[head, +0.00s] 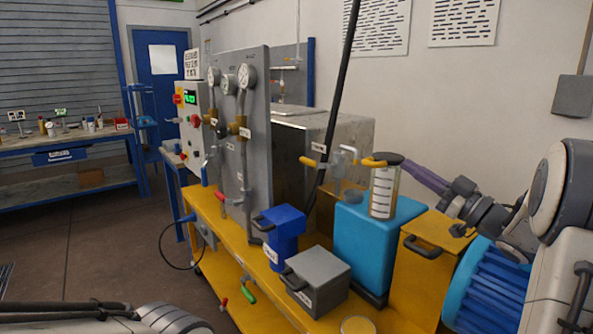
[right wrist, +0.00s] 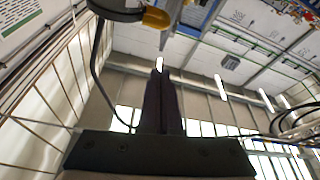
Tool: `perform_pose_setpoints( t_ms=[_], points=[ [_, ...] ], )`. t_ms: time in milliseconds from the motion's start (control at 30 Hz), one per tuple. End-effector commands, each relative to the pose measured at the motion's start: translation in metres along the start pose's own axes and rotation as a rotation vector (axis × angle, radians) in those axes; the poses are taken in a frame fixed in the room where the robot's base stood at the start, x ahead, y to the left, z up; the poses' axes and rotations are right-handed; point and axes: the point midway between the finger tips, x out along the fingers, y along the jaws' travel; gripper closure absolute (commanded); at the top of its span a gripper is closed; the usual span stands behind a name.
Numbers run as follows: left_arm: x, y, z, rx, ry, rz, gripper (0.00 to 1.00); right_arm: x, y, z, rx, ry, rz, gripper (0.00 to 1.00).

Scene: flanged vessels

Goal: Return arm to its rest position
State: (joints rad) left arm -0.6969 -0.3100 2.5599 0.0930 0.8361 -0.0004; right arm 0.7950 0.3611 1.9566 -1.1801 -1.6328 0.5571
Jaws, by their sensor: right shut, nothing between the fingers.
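A yellow lever (head: 373,161) sits at that top. In the right wrist view the dark fingers (right wrist: 160,76) are together and empty. A yellow-tipped part (right wrist: 156,17) shows above them; I cannot tell whether the tips touch anything. The cylinder stands on a bright blue box (head: 372,240). Part of my left arm shows at the lower left; its gripper is out of view.
A yellow bench (head: 212,225) carries a grey gauge panel (head: 257,140), a dark blue container (head: 281,232) and a grey handled box (head: 318,278). A yellow handled box (head: 425,262) and a ribbed blue drum (head: 487,290) stand below my right arm. Open floor lies at left.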

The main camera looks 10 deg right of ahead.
Motion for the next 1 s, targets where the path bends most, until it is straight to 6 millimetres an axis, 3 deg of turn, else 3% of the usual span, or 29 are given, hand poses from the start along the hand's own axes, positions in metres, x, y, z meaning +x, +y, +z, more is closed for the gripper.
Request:
perform_pose_setpoints(
  t_ms=[167, 267, 367, 467, 600, 733, 933, 1000],
  points=[
    [0.000, 0.000, 0.000, 0.000, 0.000, 0.000, 0.48, 0.027, 0.002, 0.031, -0.001, -0.123, 0.145, 1.00],
    [0.000, 0.000, 0.000, 0.000, 0.000, 0.000, 0.48, 0.038, -0.002, 0.066, 0.017, -0.274, 0.279, 1.00],
    [0.000, 0.000, 0.000, 0.000, 0.000, 0.000, 0.48, 0.034, -0.017, 0.105, 0.055, -0.461, 0.391, 1.00],
    [0.000, 0.000, 0.000, 0.000, 0.000, 0.000, 0.48, 0.017, -0.046, 0.144, 0.112, -0.673, 0.468, 1.00],
    [0.000, 0.000, 0.000, 0.000, 0.000, 0.000, 0.48, -0.029, -0.113, 0.191, 0.217, -1.008, 0.507, 1.00],
    [0.000, 0.000, 0.000, 0.000, 0.000, 0.000, 0.48, -0.083, -0.189, 0.213, 0.324, -1.312, 0.469, 1.00],
    [0.000, 0.000, 0.000, 0.000, 0.000, 0.000, 0.48, -0.163, -0.299, 0.207, 0.480, -1.702, 0.325, 1.00],
    [0.000, 0.000, 0.000, 0.000, 0.000, 0.000, 0.48, -0.150, -0.329, 0.190, 0.428, -1.711, 0.208, 1.00]
  ],
)
